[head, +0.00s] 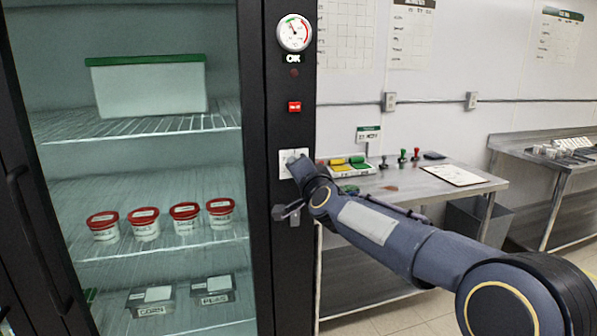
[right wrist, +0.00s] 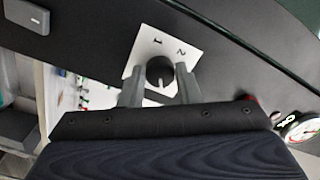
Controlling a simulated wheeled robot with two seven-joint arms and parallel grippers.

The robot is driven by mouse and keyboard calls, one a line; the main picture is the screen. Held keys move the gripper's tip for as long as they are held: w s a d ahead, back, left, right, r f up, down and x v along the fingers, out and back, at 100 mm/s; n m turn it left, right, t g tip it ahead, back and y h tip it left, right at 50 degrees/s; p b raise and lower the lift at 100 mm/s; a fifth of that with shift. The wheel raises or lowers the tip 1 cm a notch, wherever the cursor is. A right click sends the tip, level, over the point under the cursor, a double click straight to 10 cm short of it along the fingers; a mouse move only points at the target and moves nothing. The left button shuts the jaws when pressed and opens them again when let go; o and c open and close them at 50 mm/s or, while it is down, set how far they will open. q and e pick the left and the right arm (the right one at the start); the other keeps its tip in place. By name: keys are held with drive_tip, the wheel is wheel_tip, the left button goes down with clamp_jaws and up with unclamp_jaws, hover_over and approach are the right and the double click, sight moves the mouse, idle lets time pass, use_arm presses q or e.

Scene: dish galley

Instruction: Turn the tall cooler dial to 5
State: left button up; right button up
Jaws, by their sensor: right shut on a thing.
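The tall cooler (head: 278,240) stands at the left of the head view, its black post carrying a white dial plate (head: 284,171). In the right wrist view the plate (right wrist: 145,50) shows the numbers 1 and 2; its other numbers are hidden. The round black dial knob (right wrist: 158,70) sits between the fingers of my right gripper (right wrist: 160,86), which is shut on it. A pale mark on the knob faces the gripper's palm; the number it points to cannot be seen. In the head view my right gripper (head: 294,160) covers the knob. My left gripper is not in view.
The glass door shows a green-lidded box (head: 150,88) and red-lidded tubs. A steel table (head: 400,185) with stamps and a clipboard (head: 453,175) stands to the right.

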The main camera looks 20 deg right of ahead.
drive_tip(key=m+b, duration=0.1)
drive_tip(key=m, duration=1)
drive_tip(key=shift+m+b, duration=0.35)
drive_tip(key=shift+m, duration=0.05)
idle(0.3)
drive_tip(key=o, duration=1)
drive_tip(key=shift+c, duration=0.2)
drive_tip(key=s+b, duration=0.1)
drive_tip(key=s, duration=0.6)
drive_tip(key=shift+s+d, duration=0.15)
drive_tip(key=shift+s, duration=0.25)
